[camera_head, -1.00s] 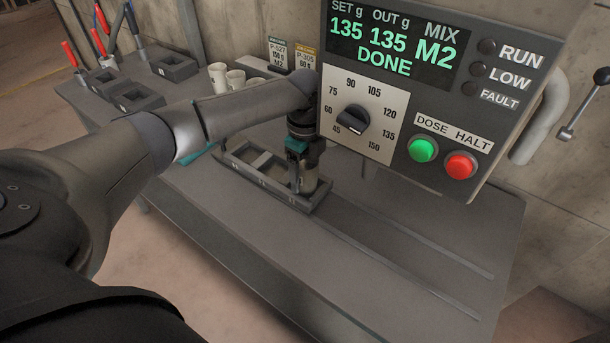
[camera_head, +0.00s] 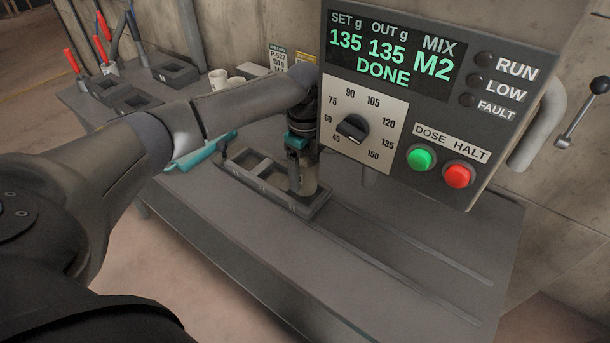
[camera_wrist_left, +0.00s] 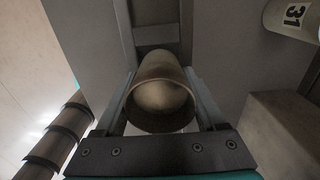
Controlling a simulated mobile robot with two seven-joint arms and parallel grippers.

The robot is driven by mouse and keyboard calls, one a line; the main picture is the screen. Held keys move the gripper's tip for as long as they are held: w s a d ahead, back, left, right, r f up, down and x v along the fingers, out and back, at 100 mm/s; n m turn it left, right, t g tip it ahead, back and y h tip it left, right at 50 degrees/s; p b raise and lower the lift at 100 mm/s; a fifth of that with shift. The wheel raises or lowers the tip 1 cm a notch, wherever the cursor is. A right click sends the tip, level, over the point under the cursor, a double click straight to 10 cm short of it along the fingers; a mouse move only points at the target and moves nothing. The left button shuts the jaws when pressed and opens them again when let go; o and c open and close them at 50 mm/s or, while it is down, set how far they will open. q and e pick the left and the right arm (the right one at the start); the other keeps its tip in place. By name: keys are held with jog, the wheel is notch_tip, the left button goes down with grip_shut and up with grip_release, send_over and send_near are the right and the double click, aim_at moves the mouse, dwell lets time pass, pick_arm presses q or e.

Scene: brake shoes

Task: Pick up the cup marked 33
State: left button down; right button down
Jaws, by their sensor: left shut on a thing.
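My left gripper (camera_head: 302,165) reaches down over the right end of a grey slotted holder (camera_head: 250,190) on the table, under the control box. It is shut on a pale cup (camera_wrist_left: 161,88), whose open mouth shows between the two fingers in the left wrist view. The cup also shows below the gripper in the head view (camera_head: 306,183). I cannot tell whether its base still rests in the holder. No number is readable on it. Another cup, marked 31 (camera_wrist_left: 292,16), shows at the top right of the wrist view. My right gripper is not in view.
The control box (camera_head: 440,80) reads DONE and hangs close to my gripper. Cups (camera_head: 218,80) stand behind my forearm. A teal-handled tool (camera_head: 205,149) lies on the table. Grey trays (camera_head: 135,100) and red-handled tools (camera_head: 70,53) are at the far left. The front right tabletop (camera_head: 430,240) is clear.

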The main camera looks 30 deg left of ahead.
pick_arm(q)
notch_tip(320, 180, up, 17)
jog(key=p, duration=0.2)
jog(key=shift+p, duration=0.4)
dwell(0.5)
